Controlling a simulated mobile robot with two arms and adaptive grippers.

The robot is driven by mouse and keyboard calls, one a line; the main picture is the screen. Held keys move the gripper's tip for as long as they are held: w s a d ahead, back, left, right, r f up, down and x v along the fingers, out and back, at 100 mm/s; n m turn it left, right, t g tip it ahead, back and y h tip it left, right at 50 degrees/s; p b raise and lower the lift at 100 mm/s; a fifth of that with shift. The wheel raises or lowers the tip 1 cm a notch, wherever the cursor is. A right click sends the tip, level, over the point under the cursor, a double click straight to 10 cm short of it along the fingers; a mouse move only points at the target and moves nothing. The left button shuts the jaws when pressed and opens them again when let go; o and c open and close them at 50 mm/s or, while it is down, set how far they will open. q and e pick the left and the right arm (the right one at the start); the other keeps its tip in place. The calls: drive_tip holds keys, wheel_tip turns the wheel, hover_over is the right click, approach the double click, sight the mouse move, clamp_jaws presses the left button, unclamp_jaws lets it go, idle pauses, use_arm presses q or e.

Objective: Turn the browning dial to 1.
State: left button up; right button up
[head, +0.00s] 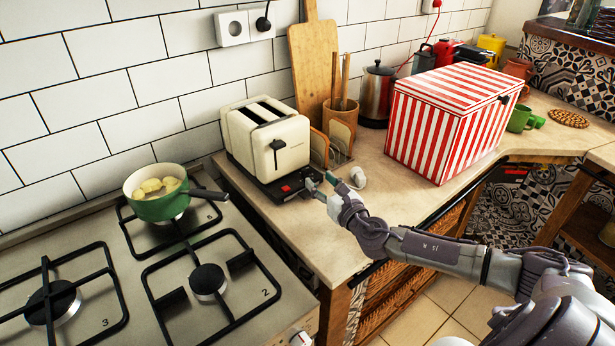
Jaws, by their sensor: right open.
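A cream toaster (268,140) with two long slots on top and a black lever on its front stands on the counter, against the tiled wall. Its dark base sticks out at the front and carries a red button (286,189). My right gripper (321,184) is open and empty-looking, its fingertips close to the right end of that base. The browning dial cannot be made out clearly; it is small or hidden at the fingertips. I cannot tell whether the fingers touch it. My left gripper is out of view.
A toast rack (338,158) with bread and a small white object (357,178) sit close to my right gripper. A red-striped box (450,117) stands right of it. A green pan (160,205) sits on the hob, its handle pointing at the toaster.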

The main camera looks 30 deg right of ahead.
sight(306, 171)
wheel_tip(306, 171, down, 3)
drive_tip(key=shift+r, duration=0.15)
drive_tip(key=shift+w+d+r, duration=0.15)
drive_tip(key=shift+w+r, duration=0.5)
drive_tip(key=shift+w, duration=0.35)
drive_tip(key=w, duration=0.4)
drive_tip(key=shift+w+f, duration=0.2)
drive_tip(key=shift+f, duration=0.1)
drive_tip(key=shift+w+d+r, duration=0.1)
drive_tip(key=shift+w, duration=0.45)
clamp_jaws()
